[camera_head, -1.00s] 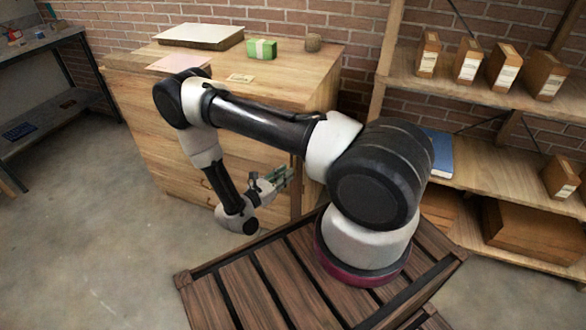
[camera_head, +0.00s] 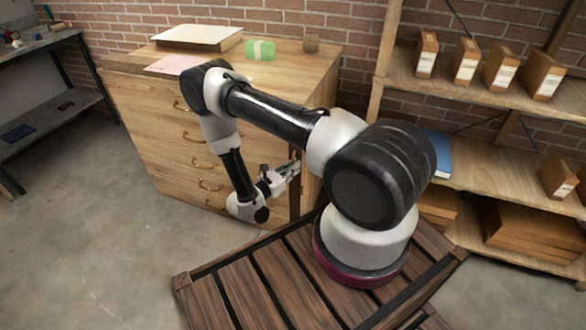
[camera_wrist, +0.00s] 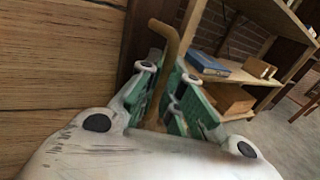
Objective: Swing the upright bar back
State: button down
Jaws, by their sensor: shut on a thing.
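The upright bar shows in the wrist view as a thin brown rod (camera_wrist: 174,42) with a hooked top end. It stands beside a wooden face and runs down between my gripper's fingers. My gripper (camera_wrist: 166,73), with green and white fingers, is shut on the bar. In the head view my gripper (camera_head: 286,172) is low at the right front edge of the wooden drawer cabinet (camera_head: 150,130). An upright brown strip (camera_head: 294,200) shows there, partly behind the gripper. I cannot clearly make out the bar's lower end.
The cabinet front has several drawers with curved handles (camera_head: 209,186). Shelves (camera_head: 480,180) with boxes stand at the right. Open floor (camera_head: 100,240) lies at the left.

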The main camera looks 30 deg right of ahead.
jog(key=shift+w+a+m+g+h, duration=0.15)
jog(key=shift+w+m+g, duration=0.2)
jog(key=shift+m+g, duration=0.45)
jog(key=shift+w+m+g+h, duration=0.15)
jog(key=shift+w+m+g, duration=0.2)
jog(key=shift+g, duration=0.85)
jog(key=c, duration=1.9)
grip_release()
jog(key=shift+o, duration=0.2)
jog(key=a, duration=1.2)
jog(key=shift+s, duration=0.4)
jog(key=shift+f, duration=0.1)
